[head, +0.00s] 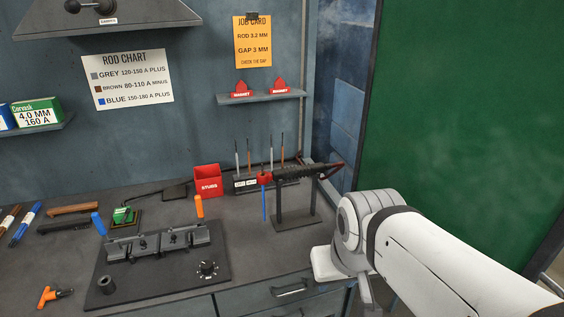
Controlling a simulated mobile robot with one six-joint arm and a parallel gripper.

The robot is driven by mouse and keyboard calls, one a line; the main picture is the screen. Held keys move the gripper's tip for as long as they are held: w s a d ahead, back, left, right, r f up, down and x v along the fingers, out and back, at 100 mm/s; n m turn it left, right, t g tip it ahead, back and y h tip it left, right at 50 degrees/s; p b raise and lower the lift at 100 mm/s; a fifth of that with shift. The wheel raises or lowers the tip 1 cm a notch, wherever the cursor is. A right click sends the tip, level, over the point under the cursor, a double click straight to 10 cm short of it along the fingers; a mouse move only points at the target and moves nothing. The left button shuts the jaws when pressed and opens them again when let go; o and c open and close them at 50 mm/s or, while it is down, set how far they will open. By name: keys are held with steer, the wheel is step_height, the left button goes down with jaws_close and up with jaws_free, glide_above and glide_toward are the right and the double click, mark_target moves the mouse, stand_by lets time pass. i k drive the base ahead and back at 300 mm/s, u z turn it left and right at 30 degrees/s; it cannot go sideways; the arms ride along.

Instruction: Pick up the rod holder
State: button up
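The rod holder (296,172) has a black ribbed handle, a red head at its left end and a thin red part at its right end. It lies roughly level across a dark stand (294,217) at the right end of the bench. A blue rod (264,204) points down from its red head. My arm comes in from the lower right, and its end is to the right of and nearer than the stand, apart from the rod holder. The fingertips of my gripper cannot be made out, so its opening is unclear.
A red stubs bin (207,180) and a rack (245,185) with several upright rods stand close behind and left of the holder. A black fixture plate (160,262) fills the bench's middle front. A green panel (460,110) stands at right. A shelf with red magnets (262,97) is above.

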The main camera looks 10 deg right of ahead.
mark_target(288, 174)
steer(key=i, duration=0.9)
steer(key=z, duration=0.05)
